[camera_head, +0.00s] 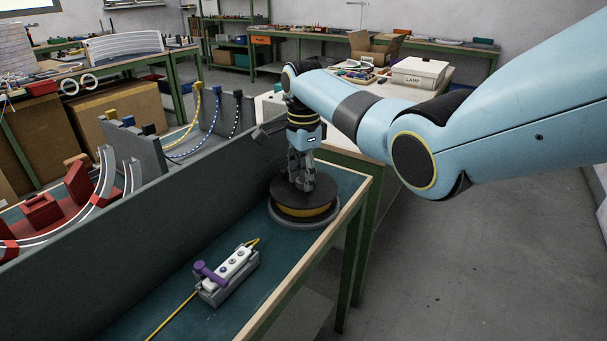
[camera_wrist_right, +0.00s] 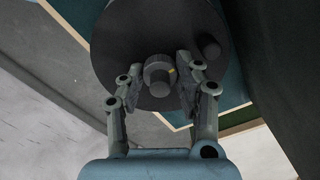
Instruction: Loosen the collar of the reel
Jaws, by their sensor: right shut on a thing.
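The reel (camera_head: 305,209) stands on the green-topped bench near its right edge, with a dark top, a yellow band round its middle and a grey base. My right gripper (camera_head: 301,184) points down over the reel. In the wrist view its fingers (camera_wrist_right: 160,84) stand on either side of the collar, shut on it. In the head view the gripper hides the collar. My left gripper is not in view.
A dark round knob (camera_wrist_right: 211,48) sticks up from the reel top, close to the right finger. A grey wall (camera_head: 150,215) runs along the bench's left side. A white-grey box with a purple lever (camera_head: 228,273) and yellow cord lies nearer on the bench.

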